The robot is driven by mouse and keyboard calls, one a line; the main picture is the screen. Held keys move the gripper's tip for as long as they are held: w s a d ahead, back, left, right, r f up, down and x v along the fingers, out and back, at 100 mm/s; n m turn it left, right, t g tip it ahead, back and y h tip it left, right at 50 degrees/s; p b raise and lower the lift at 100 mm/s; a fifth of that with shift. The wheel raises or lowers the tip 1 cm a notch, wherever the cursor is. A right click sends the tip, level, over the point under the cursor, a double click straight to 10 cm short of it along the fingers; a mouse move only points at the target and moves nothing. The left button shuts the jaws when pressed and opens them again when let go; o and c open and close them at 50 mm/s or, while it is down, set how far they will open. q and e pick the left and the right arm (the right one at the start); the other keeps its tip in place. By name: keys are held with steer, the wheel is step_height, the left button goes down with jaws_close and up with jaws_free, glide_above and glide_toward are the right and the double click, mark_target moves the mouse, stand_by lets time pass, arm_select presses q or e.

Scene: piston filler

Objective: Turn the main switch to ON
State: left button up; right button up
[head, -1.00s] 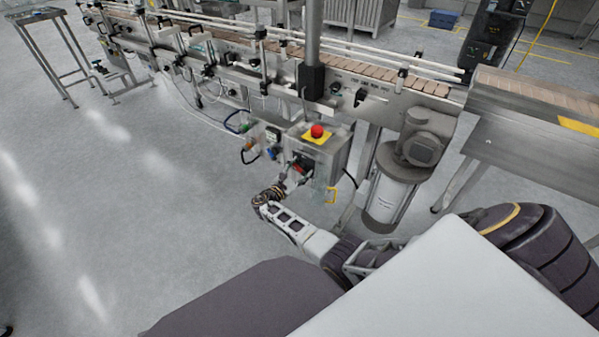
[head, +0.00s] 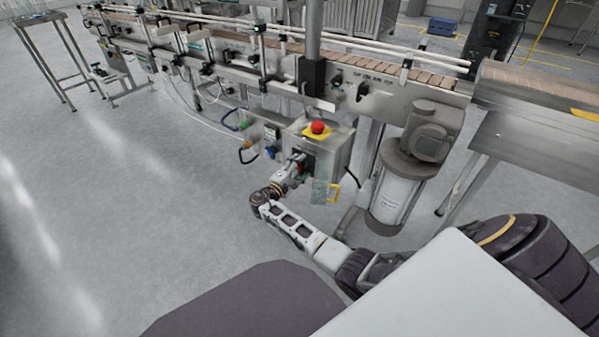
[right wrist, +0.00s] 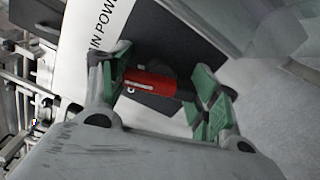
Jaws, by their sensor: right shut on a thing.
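The main switch has a red handle (right wrist: 150,84) on a black plate (right wrist: 178,104) in the right wrist view. A white label beside it reads "IN POW", with the rest cut off or hidden. My right gripper (right wrist: 160,82) is shut on the red handle, with a green pad at each end. The handle lies nearly level across that picture; I cannot read which position it points to. In the head view my right gripper (head: 298,165) is at the front of the grey control box (head: 330,150), and the switch is mostly hidden behind it. My left gripper is not in view.
A red emergency button (head: 317,127) on a yellow plate tops the box. A motor (head: 405,165) stands to the right, and the conveyor (head: 385,75) runs behind. The floor at left is clear.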

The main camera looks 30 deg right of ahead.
steer(key=shift+f+m+b, duration=0.1)
steer(key=shift+m+b, duration=0.95)
steer(key=shift+m, duration=0.45)
steer(key=o, duration=1)
steer(key=v, duration=1.2)
